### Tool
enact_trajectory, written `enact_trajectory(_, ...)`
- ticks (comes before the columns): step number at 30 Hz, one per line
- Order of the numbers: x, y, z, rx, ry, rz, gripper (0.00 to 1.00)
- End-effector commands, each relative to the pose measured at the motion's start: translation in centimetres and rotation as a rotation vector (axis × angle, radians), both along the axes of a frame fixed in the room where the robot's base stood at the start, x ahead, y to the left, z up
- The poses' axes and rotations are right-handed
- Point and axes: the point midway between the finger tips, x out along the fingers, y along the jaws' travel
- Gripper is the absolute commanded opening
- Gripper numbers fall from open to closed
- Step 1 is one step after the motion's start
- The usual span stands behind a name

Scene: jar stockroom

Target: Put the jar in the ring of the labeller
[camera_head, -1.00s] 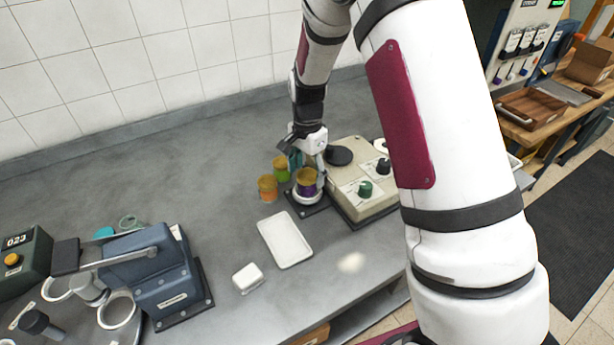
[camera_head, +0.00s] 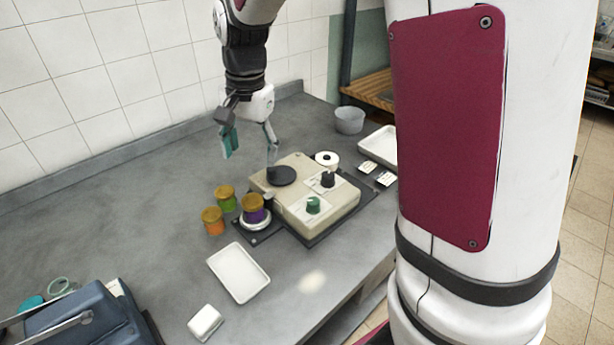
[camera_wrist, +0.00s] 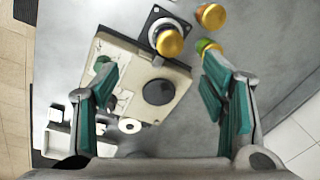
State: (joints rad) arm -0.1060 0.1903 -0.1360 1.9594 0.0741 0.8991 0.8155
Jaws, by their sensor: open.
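The purple jar (camera_head: 252,214) with a yellow-brown lid stands upright in the white ring (camera_head: 256,226) of the beige labeller (camera_head: 326,207). In the wrist view the jar's lid (camera_wrist: 169,42) sits over the ring, at the top of the picture. My gripper (camera_head: 250,150) is open and empty, raised above the back of the labeller, apart from the jar. In the wrist view its teal fingers (camera_wrist: 165,90) are wide apart with only the labeller and counter below.
An orange jar (camera_head: 213,222) and a green jar (camera_head: 226,200) stand left of the ring. A white tray (camera_head: 238,274) and a small white block (camera_head: 205,323) lie in front. A grey bowl (camera_head: 349,120) stands behind.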

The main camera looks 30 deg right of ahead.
Motion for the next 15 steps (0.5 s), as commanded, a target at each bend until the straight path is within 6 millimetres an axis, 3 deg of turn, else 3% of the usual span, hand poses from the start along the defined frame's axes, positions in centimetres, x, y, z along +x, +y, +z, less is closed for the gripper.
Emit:
enact_trajectory(1,-1.2,0.0,1.4,0.000,-0.025,0.041,0.66)
enact_trajectory(6,-5.2,0.0,4.7,-0.015,-0.094,0.196,0.66)
enact_trajectory(15,-12.7,0.0,8.4,-0.083,-0.214,0.465,0.66)
